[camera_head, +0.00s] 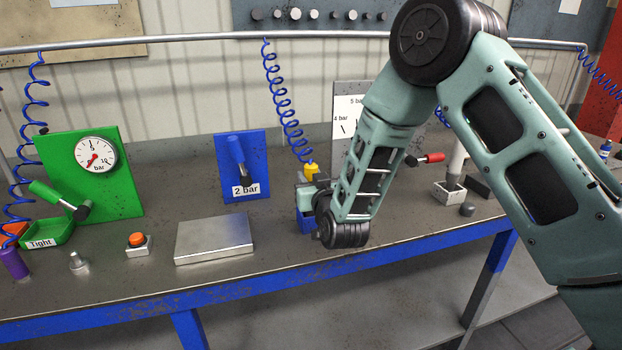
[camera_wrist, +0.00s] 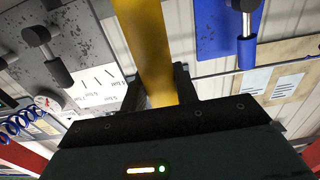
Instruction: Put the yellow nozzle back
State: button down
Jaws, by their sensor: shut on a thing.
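The yellow nozzle (camera_head: 312,169) hangs at the lower end of a coiled blue hose (camera_head: 286,100). My gripper (camera_head: 308,186) is shut on it above the bench's front half, in front of and to the right of the blue "2 bar" board (camera_head: 243,165). The nozzle's top shows above the jaws; its lower part is hidden by my gripper. In the wrist view the yellow nozzle (camera_wrist: 150,50) stands large between the two dark fingers (camera_wrist: 158,90). A blue box-like thing (camera_head: 304,222) shows just below my gripper; whether the nozzle touches it I cannot tell.
A steel plate block (camera_head: 215,240) and an orange button (camera_head: 137,240) lie left. A green board with gauge (camera_head: 120,190) and a green "Tight" tray (camera_head: 60,232) stand further left. A grey board (camera_head: 345,95) with a red-handled valve (camera_head: 432,158) is behind my arm.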

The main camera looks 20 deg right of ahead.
jog(key=c, duration=1.1)
grip_release()
jog(key=shift+r+p, duration=0.25)
jog(key=shift+p, duration=0.15)
jog(key=s+b, duration=0.3)
jog(key=s, duration=0.8)
jog(key=s+a+f+n+g+y, duration=0.3)
jog(key=s+a+n+g+y, duration=0.2)
jog(key=s+a+g, duration=0.8)
jog(key=s+d+n+g+h, duration=0.1)
jog(key=s+d, duration=0.1)
jog(key=s, duration=0.4)
jog(key=s+d+r+g+h, duration=0.1)
jog(key=s+d+g+h, duration=0.1)
jog(key=s, duration=0.4)
jog(key=s+d+n+g+h, duration=0.1)
jog(key=s+d+g, duration=0.1)
jog(key=s, duration=0.4)
jog(key=shift+s+d+r+n, duration=0.25)
jog(key=shift+d+r+n, duration=0.05)
jog(key=shift+d+r, duration=0.1)
